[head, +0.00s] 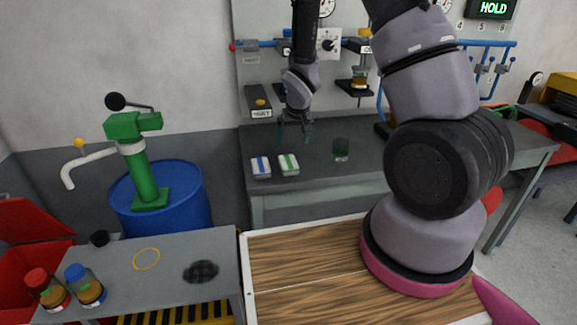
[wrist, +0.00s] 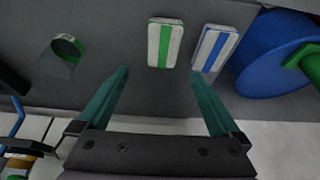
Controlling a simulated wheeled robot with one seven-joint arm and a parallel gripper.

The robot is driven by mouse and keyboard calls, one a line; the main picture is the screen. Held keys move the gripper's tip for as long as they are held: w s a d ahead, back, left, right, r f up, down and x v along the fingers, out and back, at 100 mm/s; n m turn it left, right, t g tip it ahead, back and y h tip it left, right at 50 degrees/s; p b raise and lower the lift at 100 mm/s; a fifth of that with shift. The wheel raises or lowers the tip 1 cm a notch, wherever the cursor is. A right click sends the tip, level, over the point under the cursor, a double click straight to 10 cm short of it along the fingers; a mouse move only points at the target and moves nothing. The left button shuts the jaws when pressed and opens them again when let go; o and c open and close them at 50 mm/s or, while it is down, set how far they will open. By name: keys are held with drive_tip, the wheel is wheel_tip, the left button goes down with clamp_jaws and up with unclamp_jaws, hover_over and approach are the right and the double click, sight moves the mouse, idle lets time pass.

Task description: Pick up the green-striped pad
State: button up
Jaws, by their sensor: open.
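The green-striped pad (head: 288,165) is a small white block with a green stripe, lying flat on the grey bench. In the wrist view the green-striped pad (wrist: 165,43) is beyond the fingertips, between their lines and a little right of centre. My gripper (head: 295,140) is above the bench, just behind the pad in the head view. In the wrist view my gripper (wrist: 160,80) has its two green fingers wide apart with nothing between them. It does not touch the pad.
A similar blue-striped pad (head: 261,167) lies close beside it, and it also shows in the wrist view (wrist: 214,48). A green cup (head: 341,150) stands to the right on the bench. A blue barrel (head: 180,205) with a green pump stands left of the bench.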

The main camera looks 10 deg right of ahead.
hover_over(288, 161)
drive_tip(key=s, duration=0.2)
drive_tip(key=f, duration=0.5)
drive_tip(key=shift+s+d+f, duration=0.1)
drive_tip(key=shift+s+d, duration=0.05)
drive_tip(key=shift+d, duration=0.15)
drive_tip(key=shift+a+x, duration=0.15)
drive_tip(key=shift+x, duration=1.15)
drive_tip(key=shift+a+x, duration=0.1)
drive_tip(key=shift+x, duration=1.2)
drive_tip(key=shift+s+f, duration=0.15)
drive_tip(key=shift+f, duration=0.15)
drive_tip(key=c, duration=1.2)
drive_tip(key=shift+r, duration=0.15)
drive_tip(key=shift+c, duration=0.2)
wheel_tip(288, 161, up, 10)
drive_tip(key=shift+r, duration=0.1)
